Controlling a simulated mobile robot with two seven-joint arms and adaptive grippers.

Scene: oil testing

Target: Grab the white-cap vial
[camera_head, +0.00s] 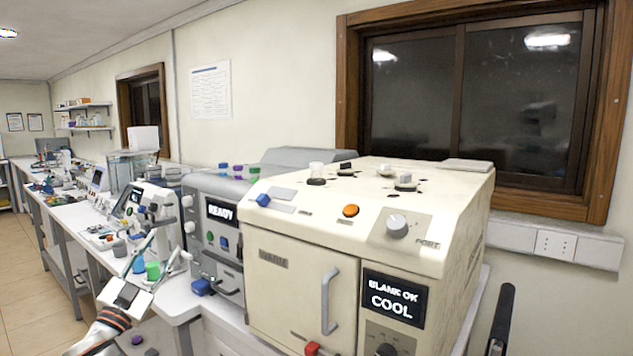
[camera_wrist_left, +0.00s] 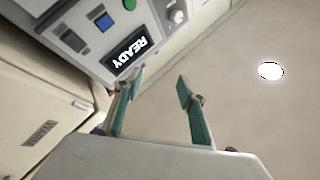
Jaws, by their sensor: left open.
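No vial with a white cap can be made out for certain. A small clear-and-white cylinder (camera_head: 316,169) stands on top of the cream machine (camera_head: 285,250), and a small whitish round piece (camera_head: 385,170) sits farther right; both are too small to identify. My left gripper (camera_head: 160,246) is at the lower left of the head view, in front of the bench and left of the grey machine. Its teal fingers are apart, with nothing held between them in the left wrist view (camera_wrist_left: 160,88).
The grey machine with a READY screen (camera_head: 221,212) stands left of the cream one, whose screen (camera_head: 394,298) reads BLANK OK COOL. A green cup-like item (camera_head: 153,270) shows near my left fingers. A cluttered bench runs back left; open floor (camera_head: 20,265) lies beside it.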

